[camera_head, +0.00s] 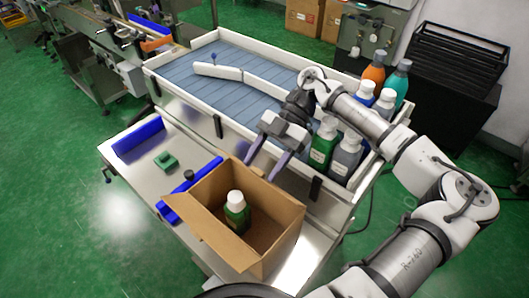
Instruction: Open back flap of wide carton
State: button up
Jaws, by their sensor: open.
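The wide carton (284,215) is a brown cardboard box on the metal table, open at the top. One long flap (222,236) stands out from its left near side. A green bottle with a white cap (236,214) stands inside. My gripper (264,168) is open, with its two dark fingers pointing down at the carton's back edge, between the carton and the conveyor. No object shows between the fingers. The back flap is not clearly visible; I cannot tell whether the fingers touch the carton.
Several bottles (346,154) stand at the conveyor's right end, near my arm. The blue conveyor (193,83) has a raised white rim and a white guide. Blue bars (139,136) and a green block (166,161) lie on the table left of the carton.

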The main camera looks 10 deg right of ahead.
notch_tip(320, 180, up, 20)
jog(key=b, duration=0.2)
jog(key=shift+b, duration=0.3)
jog(key=shift+c, duration=0.3)
